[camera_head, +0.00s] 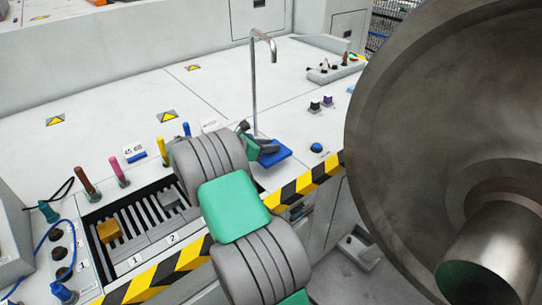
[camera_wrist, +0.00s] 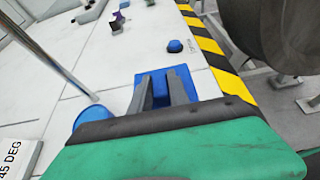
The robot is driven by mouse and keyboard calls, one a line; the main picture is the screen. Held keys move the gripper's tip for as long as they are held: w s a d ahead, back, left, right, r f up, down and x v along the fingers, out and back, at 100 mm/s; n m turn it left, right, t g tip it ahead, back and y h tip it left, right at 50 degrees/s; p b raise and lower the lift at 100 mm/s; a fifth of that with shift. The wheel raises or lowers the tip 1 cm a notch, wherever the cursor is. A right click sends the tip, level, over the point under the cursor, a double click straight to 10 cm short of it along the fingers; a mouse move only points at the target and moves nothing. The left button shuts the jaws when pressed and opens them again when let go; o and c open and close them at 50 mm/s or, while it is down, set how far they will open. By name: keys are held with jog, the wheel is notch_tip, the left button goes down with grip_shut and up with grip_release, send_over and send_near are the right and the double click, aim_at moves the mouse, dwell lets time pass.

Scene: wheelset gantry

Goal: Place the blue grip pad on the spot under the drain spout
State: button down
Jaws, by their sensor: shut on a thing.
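The blue grip pad (camera_head: 276,155) is a flat blue block at my gripper's fingertips, near the front edge of the white bench. It also shows in the wrist view (camera_wrist: 200,77), around the grey fingers. My gripper (camera_head: 266,148) is shut on it; the fingers (camera_wrist: 165,88) hide part of the pad. I cannot tell whether the pad touches the bench. The drain spout (camera_head: 254,85) is a thin metal pipe with a hooked top, standing just behind my gripper. Its foot is hidden in the head view. In the wrist view a round blue thing (camera_wrist: 90,116) lies at the pipe's lower end.
A blue knob (camera_head: 316,147) sits on the bench to the right, with two small dark knobs (camera_head: 321,103) behind it. A slotted rack (camera_head: 140,228) and coloured handles stand at left. Yellow-black striping (camera_head: 310,182) marks the front edge. A large metal wheel (camera_head: 430,100) stands at right.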

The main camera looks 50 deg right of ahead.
aim_at(271, 154)
jog(key=f, duration=0.3)
jog(key=d+f, duration=0.1)
jog(key=shift+w+f+b, duration=0.15)
jog(key=shift+w+b, duration=0.1)
jog(key=shift+b, duration=0.1)
jog(key=c, duration=1.3)
grip_release()
jog(key=shift+f, duration=0.1)
jog(key=shift+o, duration=0.2)
